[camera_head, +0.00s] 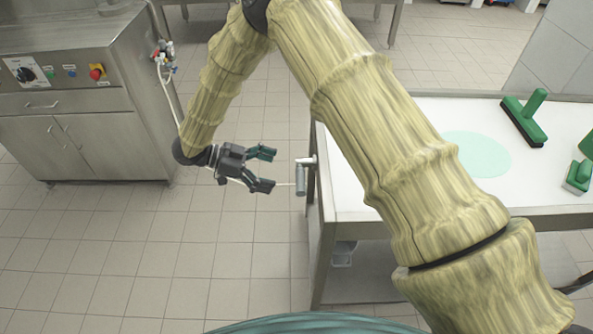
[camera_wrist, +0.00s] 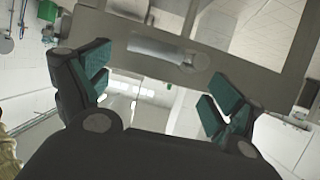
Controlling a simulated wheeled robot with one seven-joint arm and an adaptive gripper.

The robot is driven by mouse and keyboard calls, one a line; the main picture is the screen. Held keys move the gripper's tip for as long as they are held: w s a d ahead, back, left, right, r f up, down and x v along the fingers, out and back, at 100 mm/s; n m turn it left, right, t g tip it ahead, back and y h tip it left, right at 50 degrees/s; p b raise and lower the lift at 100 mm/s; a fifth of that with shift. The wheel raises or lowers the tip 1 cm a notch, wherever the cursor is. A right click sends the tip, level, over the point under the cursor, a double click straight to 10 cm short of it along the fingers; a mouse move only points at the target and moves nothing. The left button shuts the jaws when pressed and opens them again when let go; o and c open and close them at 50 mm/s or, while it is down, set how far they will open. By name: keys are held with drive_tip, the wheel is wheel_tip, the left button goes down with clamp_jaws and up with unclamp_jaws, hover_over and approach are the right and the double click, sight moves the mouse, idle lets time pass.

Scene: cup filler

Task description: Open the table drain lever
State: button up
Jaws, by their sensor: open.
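The table drain lever (camera_head: 301,180) is a short grey metal handle on the left end of the white-topped table (camera_head: 350,192). In the head view it hangs downward from its pivot. My gripper (camera_head: 271,170) is open and empty just left of the lever, with its dark green-padded fingers pointing towards it. A gap shows between the fingertips and the lever. In the wrist view the lever (camera_wrist: 158,48) lies across the picture beyond the open fingers (camera_wrist: 157,88), with its round pivot at its right end. Nothing is between the fingers.
A green-handled squeegee (camera_head: 525,122) and a green brush (camera_head: 577,178) lie on the table's right side, near a pale green disc (camera_head: 478,154). A steel cabinet (camera_head: 85,110) with knobs stands at the left. The tiled floor (camera_head: 190,255) between cabinet and table is clear.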

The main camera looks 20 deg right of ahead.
sight(300, 179)
drive_tip(key=p+x, duration=0.1)
drive_tip(key=x, duration=0.6)
drive_tip(key=shift+s+d+p, duration=0.3)
drive_tip(key=shift+p, duration=0.05)
drive_tip(key=shift+d+f, duration=0.2)
drive_tip(key=shift+d, duration=0.1)
drive_tip(key=shift+s+d+r, duration=0.2)
drive_tip(key=shift+s+d, duration=0.2)
drive_tip(key=shift+s, duration=0.2)
drive_tip(key=shift+w+f, duration=0.3)
drive_tip(key=shift+f, duration=0.05)
drive_tip(key=shift+s+r, duration=0.15)
drive_tip(key=shift+r, duration=0.05)
drive_tip(key=c, duration=1.5)
drive_tip(key=shift+o, duration=0.2)
drive_tip(key=shift+f, duration=0.1)
